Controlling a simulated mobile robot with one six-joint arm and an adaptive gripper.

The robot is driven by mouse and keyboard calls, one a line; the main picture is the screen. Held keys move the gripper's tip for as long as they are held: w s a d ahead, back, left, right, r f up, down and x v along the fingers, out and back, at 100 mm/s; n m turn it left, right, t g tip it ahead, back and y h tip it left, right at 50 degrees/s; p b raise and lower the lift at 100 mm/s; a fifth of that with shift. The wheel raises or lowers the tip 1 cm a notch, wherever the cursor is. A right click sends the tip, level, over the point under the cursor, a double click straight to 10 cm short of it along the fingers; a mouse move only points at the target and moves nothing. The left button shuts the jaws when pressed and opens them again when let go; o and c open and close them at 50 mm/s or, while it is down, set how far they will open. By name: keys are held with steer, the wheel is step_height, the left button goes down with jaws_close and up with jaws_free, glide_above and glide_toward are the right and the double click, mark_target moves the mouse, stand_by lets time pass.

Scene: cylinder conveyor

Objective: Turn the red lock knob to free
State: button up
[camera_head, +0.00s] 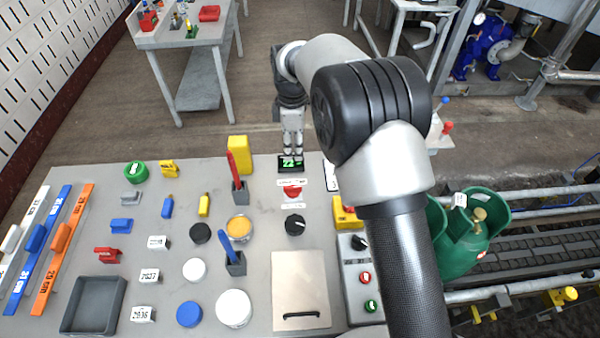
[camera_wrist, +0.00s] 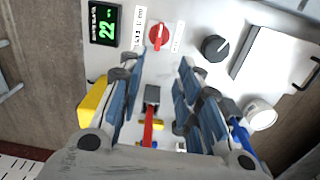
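The red lock knob (camera_head: 292,191) sits on the grey bench top between two small white labels, just in front of the black display. It also shows in the wrist view (camera_wrist: 158,37), beyond my fingertips, with a light mark on its face. The label print is too small to read. My gripper (camera_head: 291,150) hangs above the far edge of the bench, near the display. In the wrist view my gripper (camera_wrist: 160,72) is open, with its two fingers wide apart and nothing held. The knob is apart from the fingers and uncovered.
A display (camera_wrist: 104,24) reads 22 in green. A black dial (camera_head: 295,224) is close to the knob. A red-handled tool (camera_head: 233,163) stands in a dark holder nearby, beside a yellow block (camera_head: 240,150). A flat panel with a handle (camera_head: 300,285) lies nearer.

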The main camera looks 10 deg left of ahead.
mark_target(292, 186)
steer(key=shift+n, duration=0.3)
steer(key=f+b, duration=0.1)
steer(key=f, duration=0.5)
steer(key=f+b, duration=0.2)
steer(key=f, duration=0.4)
steer(key=f+b, duration=0.1)
steer(key=f, duration=0.5)
steer(key=shift+a+f, duration=0.25)
steer(key=shift+a, duration=0.05)
steer(key=shift+c, duration=0.2)
jaws_close()
